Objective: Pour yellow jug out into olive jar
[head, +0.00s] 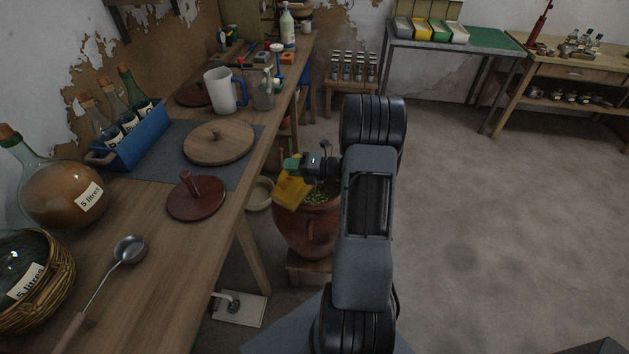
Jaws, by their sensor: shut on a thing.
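The yellow jug (291,191) is tilted over the mouth of the olive jar, and my gripper (294,166) is shut on it from above and behind. The gripper's fingers and the jug's handle are hard to make out at this size. The olive jar (308,231) is a wide reddish-brown pot on a low wooden stand beside the bench. Green and yellowish bits show in its mouth, to the right of the jug. The jug hides the left part of the mouth, and my arm covers the jar's right side. I cannot see liquid flowing.
The wooden bench (150,262) runs along the left, close to the jar. On it are a dark red lid (197,205), a round wooden lid (218,148), a ladle (129,250), a white jug (220,90) and demijohns (55,190). A pale bowl (259,194) sits behind the jar. Open floor lies right.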

